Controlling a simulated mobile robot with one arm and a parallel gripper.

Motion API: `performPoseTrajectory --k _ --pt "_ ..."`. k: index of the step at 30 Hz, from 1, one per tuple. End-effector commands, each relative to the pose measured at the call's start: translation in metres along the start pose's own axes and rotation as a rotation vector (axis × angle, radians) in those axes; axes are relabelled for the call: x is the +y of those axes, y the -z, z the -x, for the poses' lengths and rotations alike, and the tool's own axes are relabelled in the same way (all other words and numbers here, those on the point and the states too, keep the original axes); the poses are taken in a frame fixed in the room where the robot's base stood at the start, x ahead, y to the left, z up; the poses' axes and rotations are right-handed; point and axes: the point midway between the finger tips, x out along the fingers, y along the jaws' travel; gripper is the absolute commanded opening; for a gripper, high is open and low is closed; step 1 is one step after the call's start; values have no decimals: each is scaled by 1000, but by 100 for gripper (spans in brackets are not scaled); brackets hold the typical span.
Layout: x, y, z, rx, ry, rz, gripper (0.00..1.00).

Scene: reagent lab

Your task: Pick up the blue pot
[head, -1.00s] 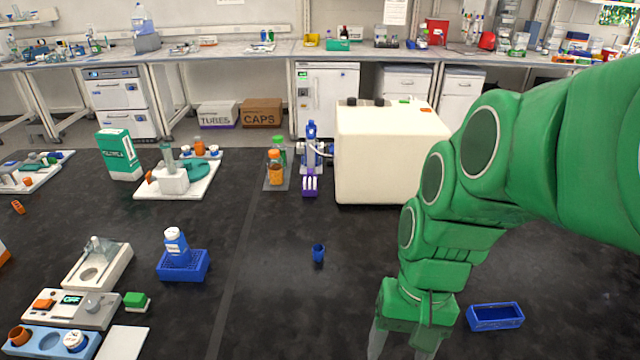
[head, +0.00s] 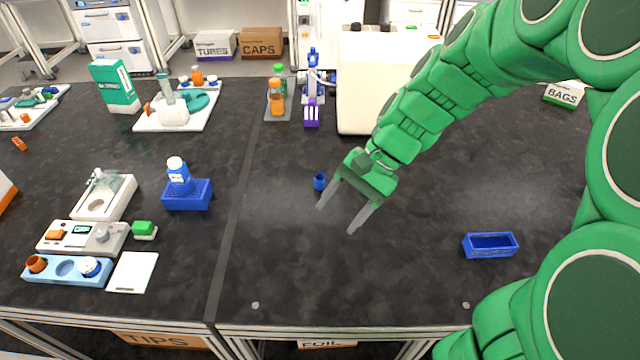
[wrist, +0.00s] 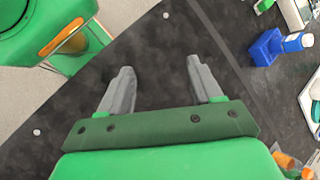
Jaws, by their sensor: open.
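The blue pot (head: 319,182) is a small dark-blue cup standing upright on the black bench in the head view. My gripper (head: 336,220) is open and empty, with its two grey fingers pointing down and left. The pot is not visible in that view.
A blue open box (head: 490,256) lies to the right. A blue rack (head: 200,196) with a bottle stands left. A large cream machine (head: 372,90), an orange bottle (head: 276,100) and a blue-purple stand (head: 312,112) are behind. The bench's front middle is clear.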

Motion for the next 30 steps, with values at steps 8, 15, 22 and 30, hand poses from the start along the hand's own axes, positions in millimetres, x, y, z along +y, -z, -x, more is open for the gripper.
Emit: performPoseTrajectory --k 8,15,22,30 --pt "-25 36 -6 -64 101 -121 64" --pt "-44 70 -9 -114 188 -232 64" --pt "-58 105 -13 -164 266 -343 64" --pt "-69 152 -17 -217 359 -481 64"
